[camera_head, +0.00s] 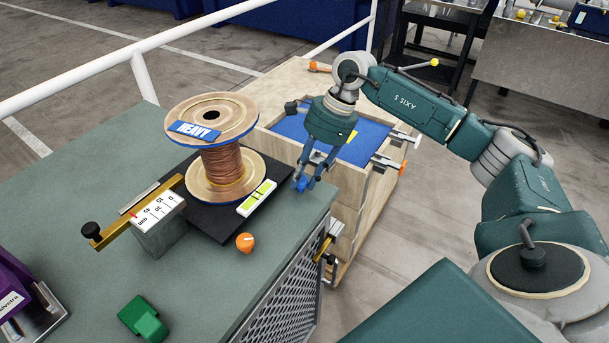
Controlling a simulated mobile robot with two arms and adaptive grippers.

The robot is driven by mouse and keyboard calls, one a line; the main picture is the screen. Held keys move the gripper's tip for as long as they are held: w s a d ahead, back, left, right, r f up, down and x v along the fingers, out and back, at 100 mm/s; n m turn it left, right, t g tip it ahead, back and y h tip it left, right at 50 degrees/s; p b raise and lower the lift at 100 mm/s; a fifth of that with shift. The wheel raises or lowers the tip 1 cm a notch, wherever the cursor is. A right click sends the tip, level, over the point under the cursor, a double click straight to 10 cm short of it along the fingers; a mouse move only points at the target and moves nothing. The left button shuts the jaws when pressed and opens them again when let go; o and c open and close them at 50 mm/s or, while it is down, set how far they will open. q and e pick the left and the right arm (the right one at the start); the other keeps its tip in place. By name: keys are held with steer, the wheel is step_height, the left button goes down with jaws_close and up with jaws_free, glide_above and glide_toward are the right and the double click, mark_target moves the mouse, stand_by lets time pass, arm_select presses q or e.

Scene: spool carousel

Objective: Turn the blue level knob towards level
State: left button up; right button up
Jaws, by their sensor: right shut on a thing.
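The blue level knob (299,183) sits at the right corner of the black plate (212,231), near the edge of the green-grey bench top. My right gripper (302,182) points down from above and is shut on the blue knob, with its fingers on both sides of it. The fingers partly hide the knob. A level vial (257,198) with a yellow-green face and dark marks lies on the plate, left of the knob. Its bubble is too small to read. My left gripper is not in view.
A copper-wire spool (222,165) marked HEAVY stands on the plate. An orange knob (245,242) is at its front corner. A brass scale with a black knob (91,229) is at left. A green block (145,319) lies in front.

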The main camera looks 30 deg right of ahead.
steer(key=shift+w+r, duration=0.25)
steer(key=shift+r, duration=0.05)
steer(key=o, duration=1)
steer(key=shift+a, duration=0.1)
steer(key=shift+c, duration=0.2)
steer(key=shift+o, duration=0.8)
steer(key=shift+s+f, duration=0.1)
steer(key=v, duration=0.8)
steer(key=shift+s+f, duration=0.1)
